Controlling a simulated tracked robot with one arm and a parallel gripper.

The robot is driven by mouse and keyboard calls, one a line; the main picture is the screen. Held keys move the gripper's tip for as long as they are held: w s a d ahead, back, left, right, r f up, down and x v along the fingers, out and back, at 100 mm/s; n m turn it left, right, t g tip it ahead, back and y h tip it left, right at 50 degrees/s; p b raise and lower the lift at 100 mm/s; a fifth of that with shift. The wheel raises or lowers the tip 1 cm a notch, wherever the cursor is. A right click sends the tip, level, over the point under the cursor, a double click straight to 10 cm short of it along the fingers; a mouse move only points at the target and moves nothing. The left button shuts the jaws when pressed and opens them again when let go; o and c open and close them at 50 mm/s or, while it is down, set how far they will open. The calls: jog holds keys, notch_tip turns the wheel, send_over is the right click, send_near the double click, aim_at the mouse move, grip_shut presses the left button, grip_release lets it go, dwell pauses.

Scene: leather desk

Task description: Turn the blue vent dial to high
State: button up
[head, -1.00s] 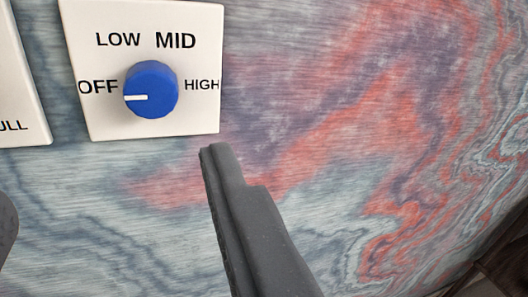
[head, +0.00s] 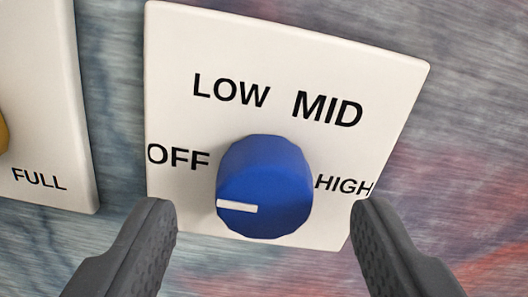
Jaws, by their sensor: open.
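The blue vent dial (head: 268,178) sits on a white plate (head: 200,45) marked OFF, LOW, MID and HIGH. Its white pointer line (head: 237,206) points left, on the OFF side. My gripper (head: 262,212) is open, with one dark finger at the lower left of the dial and the other at the lower right. Both fingers are apart from the dial, which stands between them in the picture. The right fingertip is just below the HIGH label (head: 343,186).
Another white plate (head: 40,100) marked FULL is at the left, with part of a yellow knob (head: 3,135) at the picture's edge. The panel behind has a swirled blue-grey and red surface (head: 480,150). The area right of the dial plate is clear.

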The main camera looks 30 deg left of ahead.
jog(key=shift+x, duration=0.85)
jog(key=c, duration=1)
jog(key=shift+d, duration=0.25)
jog(key=shift+a, duration=0.1)
